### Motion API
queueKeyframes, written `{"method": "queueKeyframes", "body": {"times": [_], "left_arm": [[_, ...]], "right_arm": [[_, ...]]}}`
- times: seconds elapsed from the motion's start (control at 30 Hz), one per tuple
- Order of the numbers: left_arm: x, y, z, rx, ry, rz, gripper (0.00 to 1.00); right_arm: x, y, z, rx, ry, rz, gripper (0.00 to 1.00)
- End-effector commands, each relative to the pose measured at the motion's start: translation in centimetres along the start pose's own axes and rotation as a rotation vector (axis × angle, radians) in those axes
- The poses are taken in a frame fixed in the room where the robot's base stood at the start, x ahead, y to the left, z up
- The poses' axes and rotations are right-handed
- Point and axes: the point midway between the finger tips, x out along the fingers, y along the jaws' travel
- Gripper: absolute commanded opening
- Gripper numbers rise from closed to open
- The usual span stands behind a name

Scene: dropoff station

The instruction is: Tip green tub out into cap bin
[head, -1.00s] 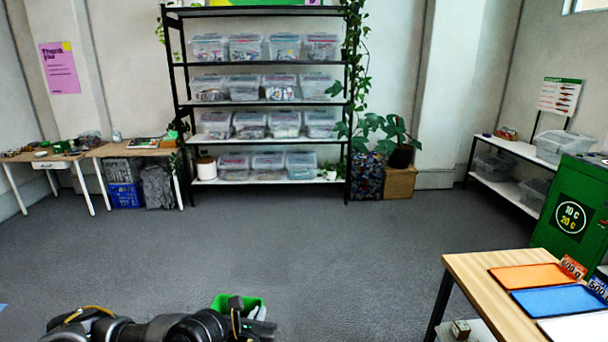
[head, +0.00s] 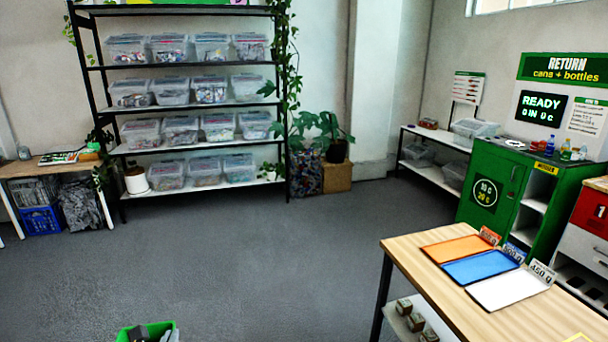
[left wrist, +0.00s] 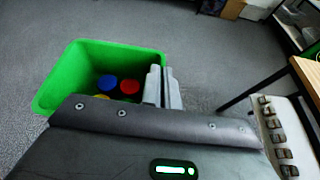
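The green tub (left wrist: 68,78) is below and ahead of my left wrist, upright, with a blue cap (left wrist: 107,82), a red cap (left wrist: 130,86) and some yellow inside. My left gripper (left wrist: 163,88) is shut on the tub's right wall, one finger on each side. In the head view only the tub's upper part (head: 126,333) and a bit of the grey fingers show at the bottom edge. I cannot pick out a cap bin for certain. My right gripper is not in view.
A wooden table (head: 400,259) with orange (head: 455,249), blue (head: 482,267) and white (head: 508,290) trays stands at right. Behind it is a green return machine (head: 486,187); a red-fronted unit (head: 592,210) is at the far right. The grey floor (head: 230,260) ahead is clear.

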Motion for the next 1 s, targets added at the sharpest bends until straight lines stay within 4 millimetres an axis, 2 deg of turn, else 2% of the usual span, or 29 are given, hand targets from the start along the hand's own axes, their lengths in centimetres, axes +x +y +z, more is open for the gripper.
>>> {"method": "queueKeyframes", "body": {"times": [0.27,0.63,1.0], "left_arm": [[-0.1,-0.3,-0.3,0.004,0.001,-0.012,0.00],[-2.4,-4.7,-4.7,0.090,-0.012,-0.227,0.00],[-2.9,-5.1,-4.7,0.105,-0.017,-0.254,0.00]], "right_arm": [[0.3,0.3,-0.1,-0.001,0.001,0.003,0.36],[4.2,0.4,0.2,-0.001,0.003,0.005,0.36],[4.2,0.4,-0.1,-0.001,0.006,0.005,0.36]]}}
